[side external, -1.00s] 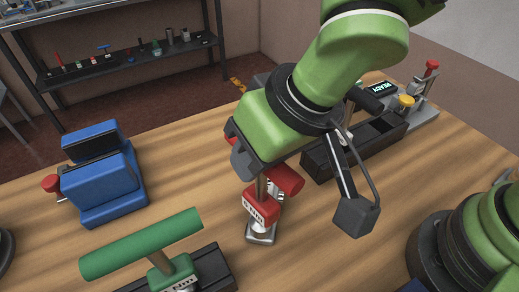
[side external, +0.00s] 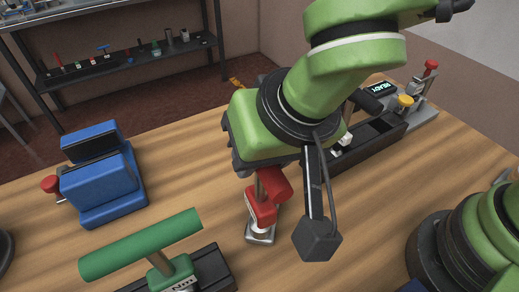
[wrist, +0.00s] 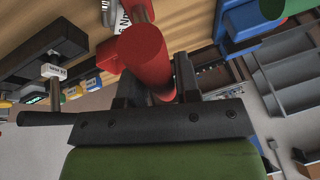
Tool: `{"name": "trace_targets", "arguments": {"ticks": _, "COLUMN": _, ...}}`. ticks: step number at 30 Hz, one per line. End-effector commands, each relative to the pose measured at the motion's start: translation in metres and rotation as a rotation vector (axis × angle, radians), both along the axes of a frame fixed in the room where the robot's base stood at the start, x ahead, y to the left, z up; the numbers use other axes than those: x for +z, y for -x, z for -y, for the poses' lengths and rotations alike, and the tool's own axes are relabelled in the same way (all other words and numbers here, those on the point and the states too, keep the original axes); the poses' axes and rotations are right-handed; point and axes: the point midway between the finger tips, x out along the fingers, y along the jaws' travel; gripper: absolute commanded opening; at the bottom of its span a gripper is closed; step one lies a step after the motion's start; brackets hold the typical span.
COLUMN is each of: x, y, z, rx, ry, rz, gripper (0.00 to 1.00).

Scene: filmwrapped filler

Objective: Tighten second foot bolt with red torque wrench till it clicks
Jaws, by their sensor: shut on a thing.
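The red torque wrench (side external: 261,208) stands with its red head low over a small metal foot (side external: 260,238) on the wooden table. Its shaft rises from the head to a red crosswise handle (side external: 276,184). My gripper (wrist: 160,85) is shut on that handle, with one dark finger on each side in the wrist view, where the red handle (wrist: 143,48) fills the middle. In the side view my wrist hides the fingers and part of the handle. The bolt under the wrench head is hidden, so I cannot see how it is seated.
A green wrench (side external: 140,244) stands in a black holder (side external: 214,270) at the front. A blue vise-like block (side external: 100,185) is at the left. Behind my wrist are a long black tray (side external: 370,143) and a display reading READY (side external: 381,88). Table between vise and wrench is clear.

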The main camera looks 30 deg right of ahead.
Motion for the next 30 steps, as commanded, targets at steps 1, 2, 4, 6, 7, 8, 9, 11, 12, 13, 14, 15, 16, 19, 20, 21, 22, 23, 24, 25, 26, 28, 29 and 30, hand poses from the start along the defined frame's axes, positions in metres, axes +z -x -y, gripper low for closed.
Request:
{"name": "trace_targets", "arguments": {"ticks": 1, "x": 0.0001, "y": 0.0, "z": -0.0002, "rx": 0.0, "ry": -0.001, "rz": 0.0, "gripper": 0.0}}
{"name": "trace_targets", "arguments": {"ticks": 2, "x": 0.0001, "y": 0.0, "z": -0.0002, "rx": 0.0, "ry": -0.001, "rz": 0.0, "gripper": 0.0}}
{"name": "trace_targets", "arguments": {"ticks": 4, "x": 0.0001, "y": 0.0002, "z": -0.0003, "rx": -0.016, "ry": -0.001, "rz": -0.001, "gripper": 0.0}}
{"name": "trace_targets", "arguments": {"ticks": 6, "x": 0.0, "y": 0.0005, "z": -0.0007, "rx": -0.074, "ry": 0.0, "rz": 0.0, "gripper": 0.0}}
{"name": "trace_targets", "arguments": {"ticks": 7, "x": 0.0001, "y": 0.0005, "z": -0.0009, "rx": -0.111, "ry": -0.001, "rz": 0.001, "gripper": 0.0}}
{"name": "trace_targets", "arguments": {"ticks": 8, "x": -0.0001, "y": 0.0005, "z": -0.0007, "rx": -0.152, "ry": 0.0, "rz": 0.0, "gripper": 0.0}}
{"name": "trace_targets", "arguments": {"ticks": 9, "x": -0.0002, "y": 0.0005, "z": -0.0004, "rx": -0.199, "ry": 0.0, "rz": 0.0, "gripper": 0.0}}
{"name": "trace_targets", "arguments": {"ticks": 11, "x": 0.0001, "y": 0.0004, "z": -0.0001, "rx": -0.255, "ry": -0.001, "rz": 0.0, "gripper": 0.0}}
{"name": "trace_targets", "arguments": {"ticks": 12, "x": 0.0001, "y": 0.0005, "z": 0.0003, "rx": -0.275, "ry": -0.001, "rz": 0.0, "gripper": 0.0}}
{"name": "trace_targets", "arguments": {"ticks": 13, "x": 0.0001, "y": 0.0004, "z": 0.0004, "rx": -0.28, "ry": -0.001, "rz": 0.0, "gripper": 0.0}}
{"name": "trace_targets", "arguments": {"ticks": 14, "x": 0.0, "y": 0.0005, "z": 0.0006, "rx": -0.282, "ry": -0.002, "rz": 0.0, "gripper": 0.0}}
{"name": "trace_targets", "arguments": {"ticks": 15, "x": 0.0002, "y": 0.0004, "z": 0.0006, "rx": -0.281, "ry": -0.001, "rz": 0.0, "gripper": 0.0}}
{"name": "trace_targets", "arguments": {"ticks": 16, "x": 0.0002, "y": 0.0004, "z": 0.0006, "rx": -0.281, "ry": -0.001, "rz": 0.0, "gripper": 0.0}}
{"name": "trace_targets", "arguments": {"ticks": 19, "x": 0.0001, "y": 0.0004, "z": 0.0006, "rx": -0.281, "ry": -0.001, "rz": -0.001, "gripper": 0.0}}
{"name": "trace_targets", "arguments": {"ticks": 20, "x": 0.0001, "y": 0.0004, "z": 0.0005, "rx": -0.29, "ry": -0.002, "rz": -0.001, "gripper": 0.0}}
{"name": "trace_targets", "arguments": {"ticks": 21, "x": 0.0, "y": 0.0004, "z": 0.0004, "rx": -0.321, "ry": -0.001, "rz": -0.001, "gripper": 0.0}}
{"name": "trace_targets", "arguments": {"ticks": 22, "x": -0.0001, "y": 0.0004, "z": 0.0, "rx": -0.355, "ry": -0.001, "rz": 0.0, "gripper": 0.0}}
{"name": "trace_targets", "arguments": {"ticks": 23, "x": -0.0002, "y": 0.0005, "z": 0.0001, "rx": -0.397, "ry": -0.001, "rz": 0.0, "gripper": 0.0}}
{"name": "trace_targets", "arguments": {"ticks": 24, "x": -0.0001, "y": 0.0004, "z": 0.0001, "rx": -0.451, "ry": -0.001, "rz": 0.0, "gripper": 0.0}}
{"name": "trace_targets", "arguments": {"ticks": 25, "x": -0.0001, "y": 0.0007, "z": 0.0003, "rx": -0.487, "ry": -0.001, "rz": 0.0, "gripper": 0.0}}
{"name": "trace_targets", "arguments": {"ticks": 26, "x": -0.0001, "y": 0.0005, "z": 0.0004, "rx": -0.516, "ry": -0.002, "rz": 0.0, "gripper": 0.0}}
{"name": "trace_targets", "arguments": {"ticks": 28, "x": -0.0001, "y": 0.0007, "z": 0.001, "rx": -0.555, "ry": -0.001, "rz": 0.0, "gripper": 0.0}}
{"name": "trace_targets", "arguments": {"ticks": 29, "x": -0.0001, "y": 0.0008, "z": 0.0012, "rx": -0.561, "ry": -0.001, "rz": 0.0, "gripper": 0.0}}
{"name": "trace_targets", "arguments": {"ticks": 30, "x": 0.0, "y": 0.0008, "z": 0.0014, "rx": -0.562, "ry": -0.001, "rz": 0.0, "gripper": 0.0}}
